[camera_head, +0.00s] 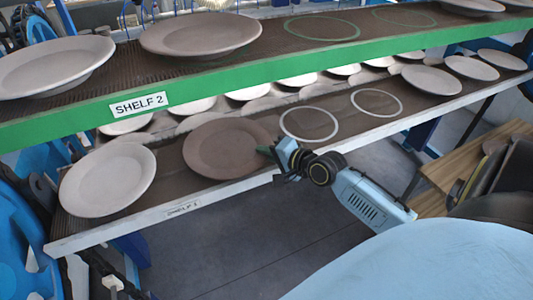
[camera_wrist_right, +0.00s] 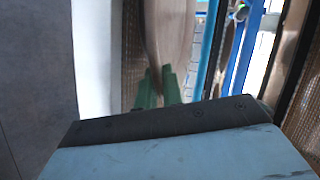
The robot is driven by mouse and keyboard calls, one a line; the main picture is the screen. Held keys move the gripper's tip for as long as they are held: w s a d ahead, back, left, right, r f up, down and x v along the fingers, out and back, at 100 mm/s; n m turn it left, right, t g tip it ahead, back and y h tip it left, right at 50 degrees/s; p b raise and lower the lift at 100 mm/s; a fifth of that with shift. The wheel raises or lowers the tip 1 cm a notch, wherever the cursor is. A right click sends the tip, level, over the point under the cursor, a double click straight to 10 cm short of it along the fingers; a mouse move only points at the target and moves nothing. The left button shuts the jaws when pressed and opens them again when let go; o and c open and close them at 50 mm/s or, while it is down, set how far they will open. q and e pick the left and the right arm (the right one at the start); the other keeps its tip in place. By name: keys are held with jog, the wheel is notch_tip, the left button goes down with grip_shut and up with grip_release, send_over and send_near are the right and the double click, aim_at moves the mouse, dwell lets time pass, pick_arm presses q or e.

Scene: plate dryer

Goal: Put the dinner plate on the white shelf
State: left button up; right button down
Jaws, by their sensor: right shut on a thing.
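The brown dinner plate (camera_head: 225,148) lies at or just above the white-edged lower shelf (camera_head: 235,189), labelled SHELF 1, between a pale plate and an empty white ring. I cannot tell whether it fully rests on the shelf. My right gripper (camera_head: 266,151) is shut on the plate's right rim. In the right wrist view, the green fingers (camera_wrist_right: 157,88) pinch the plate (camera_wrist_right: 168,35), which shows edge-on. My left gripper is not in view.
A pale plate (camera_head: 107,180) stands left on the lower shelf. Two white rings (camera_head: 309,137) (camera_head: 376,117) there are empty. The green-edged upper shelf (camera_head: 230,78), SHELF 2, overhangs with plates and green rings. A wooden rack (camera_head: 462,165) with dark plates is at right.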

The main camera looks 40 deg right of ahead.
jog(key=shift+w, duration=0.1)
jog(key=shift+f, duration=0.15)
jog(key=c, duration=1.8)
grip_release()
jog(key=shift+f, duration=0.15)
jog(key=v, duration=1.2)
jog(key=shift+b, duration=0.4)
jog(key=shift+d, duration=0.1)
